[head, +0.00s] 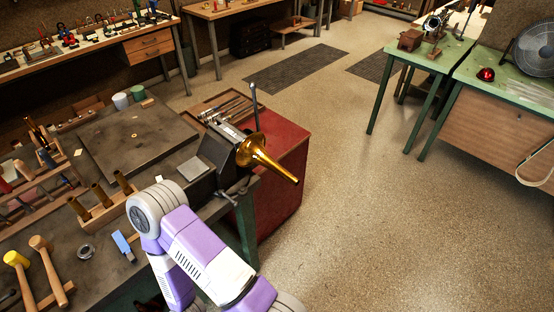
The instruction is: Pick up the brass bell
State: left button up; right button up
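The brass bell (256,152) is a shiny golden flared horn piece at the corner of the workbench. Its wide flare faces the dark bench vise (226,150), and its narrow tube points down and right over the red cabinet's side. It sits against the vise; I cannot tell whether it is clamped or mounted on something. A purple and white arm of mine shows in the lower middle, in front of the bench. Neither of my grippers shows in the head view.
Green tables (428,50) are at the upper right. The middle floor is open.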

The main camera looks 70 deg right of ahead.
aim_at(252, 150)
jog(key=u, duration=1.2)
jog(key=k, duration=1.3)
jog(key=z, duration=0.7)
